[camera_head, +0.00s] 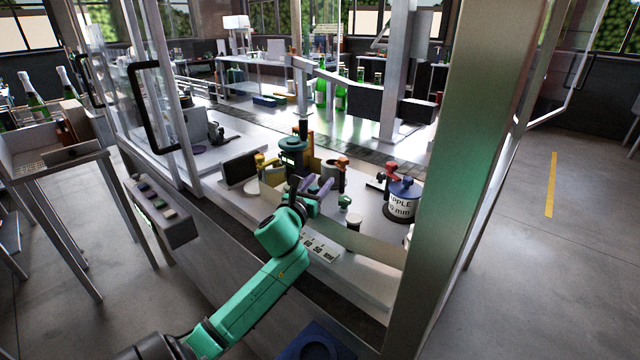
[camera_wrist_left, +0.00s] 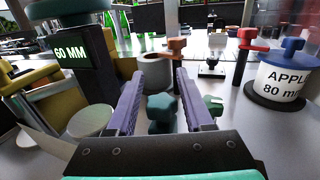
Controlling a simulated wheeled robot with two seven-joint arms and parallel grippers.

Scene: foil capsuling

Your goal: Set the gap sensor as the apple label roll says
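The white apple label roll (camera_head: 400,208) stands at the right of the machine's deck under a blue cap; in the left wrist view its label (camera_wrist_left: 284,84) reads "APPLE 80 mm". In the left wrist view a dark display (camera_wrist_left: 72,54) on a post reads "60 MM". A dark teal knob (camera_wrist_left: 162,108) shows between the fingers, and a green knob (camera_wrist_left: 213,104) sits just right of them. My left gripper (camera_head: 312,186) has purple fingers, spread apart in the left wrist view (camera_wrist_left: 160,88). I cannot tell whether they touch the knob. My right gripper is not in view.
A red-topped post (camera_wrist_left: 243,52) stands beside the roll, and a grey cylinder (camera_wrist_left: 156,72) with an orange-brown handle lies beyond the fingers. A glass door (camera_head: 150,90) and a thick metal post (camera_head: 480,150) frame the deck. Green bottles (camera_head: 341,97) stand behind.

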